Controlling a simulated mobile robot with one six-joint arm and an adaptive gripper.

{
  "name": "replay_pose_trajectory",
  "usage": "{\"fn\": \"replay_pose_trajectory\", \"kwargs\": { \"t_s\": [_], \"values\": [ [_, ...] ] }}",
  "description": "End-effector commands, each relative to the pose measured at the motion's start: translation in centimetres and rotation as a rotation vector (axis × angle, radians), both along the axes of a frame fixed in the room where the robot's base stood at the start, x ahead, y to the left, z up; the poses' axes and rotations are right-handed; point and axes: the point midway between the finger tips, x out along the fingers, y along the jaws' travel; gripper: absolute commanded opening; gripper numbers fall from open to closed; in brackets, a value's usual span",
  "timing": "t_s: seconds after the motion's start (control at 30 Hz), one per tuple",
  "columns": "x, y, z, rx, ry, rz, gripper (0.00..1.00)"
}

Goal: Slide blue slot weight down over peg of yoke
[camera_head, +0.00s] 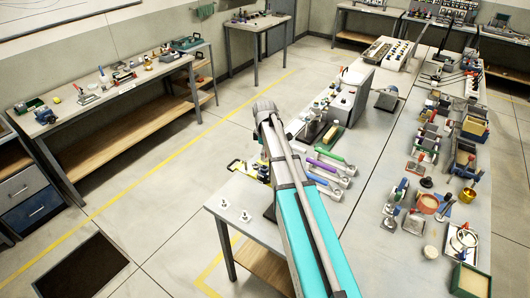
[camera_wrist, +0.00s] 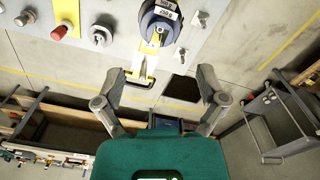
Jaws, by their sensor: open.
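In the wrist view, a round dark blue slot weight (camera_wrist: 160,22) with white labels shows at the top centre. A yellow part (camera_wrist: 151,48), apparently of the yoke, shows at its lower edge and runs toward a pale bracket (camera_wrist: 141,77). I cannot tell whether the weight is around the peg or only close to it. My gripper (camera_wrist: 161,80) is open and empty, its two fingers spread apart, with the weight beyond the fingertips. In the head view my own arm hides the gripper and the weight; a little yellow (camera_head: 236,165) shows beside the arm.
In the head view, coloured-handled tools (camera_head: 326,165) lie right of my arm. The right-hand bench is crowded; floor at left is open.

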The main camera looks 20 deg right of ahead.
Motion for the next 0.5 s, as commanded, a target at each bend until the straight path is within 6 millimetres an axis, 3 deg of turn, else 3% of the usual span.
{"fn": "replay_pose_trajectory", "kwargs": {
  "t_s": [0.5],
  "values": [
    [-4.1,2.9,-3.0,0.001,-0.001,0.000,0.90]
  ]
}}
